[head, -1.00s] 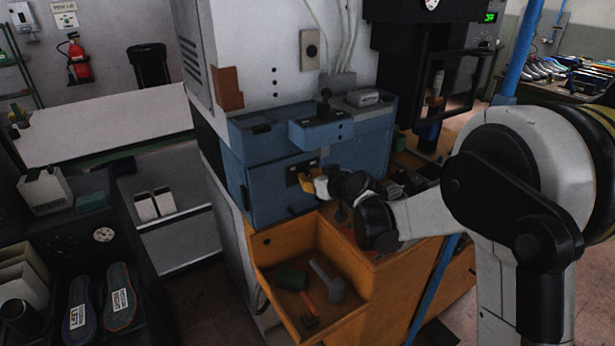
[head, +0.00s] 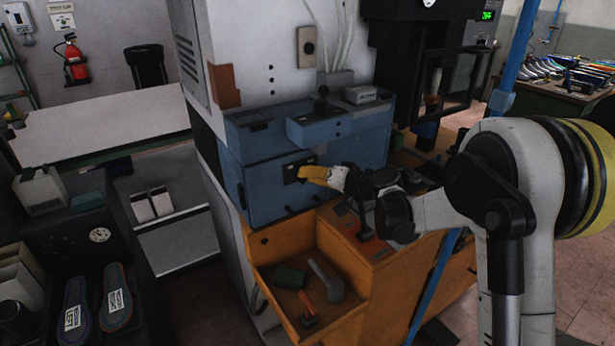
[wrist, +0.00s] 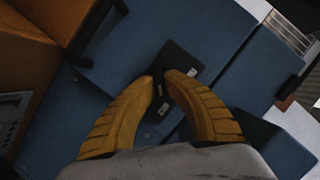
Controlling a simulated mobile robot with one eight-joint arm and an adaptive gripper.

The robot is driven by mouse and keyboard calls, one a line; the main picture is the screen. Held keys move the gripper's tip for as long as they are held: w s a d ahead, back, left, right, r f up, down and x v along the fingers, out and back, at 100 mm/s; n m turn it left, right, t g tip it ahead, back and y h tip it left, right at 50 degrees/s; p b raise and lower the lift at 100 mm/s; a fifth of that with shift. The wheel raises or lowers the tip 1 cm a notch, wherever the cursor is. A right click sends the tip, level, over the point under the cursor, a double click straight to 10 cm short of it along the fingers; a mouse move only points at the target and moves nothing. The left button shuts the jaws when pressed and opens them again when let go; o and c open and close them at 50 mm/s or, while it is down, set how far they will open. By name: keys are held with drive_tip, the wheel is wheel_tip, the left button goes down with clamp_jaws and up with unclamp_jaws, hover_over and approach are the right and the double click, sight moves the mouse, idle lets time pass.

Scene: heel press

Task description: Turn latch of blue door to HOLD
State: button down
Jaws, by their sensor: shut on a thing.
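The blue door (head: 262,197) is on the front of the blue cabinet and stands closed. A dark latch plate (head: 291,171) with small pale labels is on the door; it also shows in the wrist view (wrist: 185,62). My gripper (head: 303,174) with yellow fingers is at this plate. In the wrist view my gripper (wrist: 162,78) has its fingertips close together at the plate's middle, shut on the latch. The latch itself is mostly hidden between the fingertips. I cannot read which label it points to.
An orange tray (head: 262,262) below the door holds a green item, a red-and-black tool and a grey mallet-like tool. A joystick box (head: 318,130) sits above the door. A blue post (head: 434,285) stands to the right, near my arm.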

drive_tip(key=shift+a, duration=0.1)
idle(0.3)
drive_tip(key=c, duration=1.5)
unclamp_jaws()
drive_tip(key=shift+f, duration=0.1)
drive_tip(key=shift+m, duration=0.3)
drive_tip(key=v, duration=1.2)
